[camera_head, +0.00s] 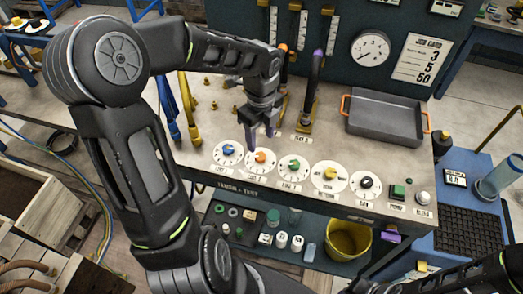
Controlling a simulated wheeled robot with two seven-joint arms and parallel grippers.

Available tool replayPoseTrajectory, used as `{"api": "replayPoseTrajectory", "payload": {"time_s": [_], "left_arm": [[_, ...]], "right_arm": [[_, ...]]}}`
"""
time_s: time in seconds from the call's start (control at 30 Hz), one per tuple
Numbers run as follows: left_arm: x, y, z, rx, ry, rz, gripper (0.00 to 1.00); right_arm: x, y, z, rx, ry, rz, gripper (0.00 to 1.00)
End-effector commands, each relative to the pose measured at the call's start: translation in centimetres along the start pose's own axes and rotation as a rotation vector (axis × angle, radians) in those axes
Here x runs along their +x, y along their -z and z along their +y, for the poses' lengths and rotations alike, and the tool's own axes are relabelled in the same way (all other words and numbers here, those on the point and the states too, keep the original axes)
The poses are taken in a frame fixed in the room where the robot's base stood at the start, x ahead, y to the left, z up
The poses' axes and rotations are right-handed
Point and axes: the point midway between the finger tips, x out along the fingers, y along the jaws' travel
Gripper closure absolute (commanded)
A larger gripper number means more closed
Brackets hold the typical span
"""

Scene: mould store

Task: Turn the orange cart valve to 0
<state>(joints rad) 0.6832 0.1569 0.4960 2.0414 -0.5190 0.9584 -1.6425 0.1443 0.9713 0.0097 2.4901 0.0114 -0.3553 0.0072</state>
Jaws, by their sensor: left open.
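The orange valve knob (261,157) sits on a round white dial, second from the left in a row along the bench's front edge. Its label and scale are too small to read, so I cannot tell its setting. My left gripper (262,142) points down just above and behind this dial. Its jaws are open and empty, and the fingers partly cover the dial's back edge. I cannot tell whether a fingertip touches the knob. My right arm shows at the lower right, but its gripper is not in view.
Neighbouring dials have a blue knob (228,150), a green knob (294,165), a yellow knob (330,173) and a black knob (366,183). Upright levers, one with a purple top (317,56), stand behind. A grey tray (386,120) lies right. A yellow bucket (349,239) stands below.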

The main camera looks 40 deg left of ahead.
Motion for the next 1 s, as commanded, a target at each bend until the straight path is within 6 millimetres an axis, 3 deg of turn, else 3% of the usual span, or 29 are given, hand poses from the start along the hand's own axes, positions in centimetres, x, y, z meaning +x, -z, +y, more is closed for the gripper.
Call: {"api": "replayPoseTrajectory", "payload": {"time_s": [0.5,0.83,1.0], "left_arm": [[6.8,0.0,0.0,0.0,-0.001,0.001,0.49],[7.2,0.0,0.0,-0.001,0.0,0.0,0.49],[7.2,0.0,0.0,-0.001,0.0,0.0,0.62]], "right_arm": [[-0.2,0.0,-0.1,0.001,-0.001,-0.001,1.0],[-0.2,0.0,-0.1,0.0,-0.001,-0.001,1.0],[-0.2,0.0,-0.1,0.001,-0.001,-0.001,1.0]]}}
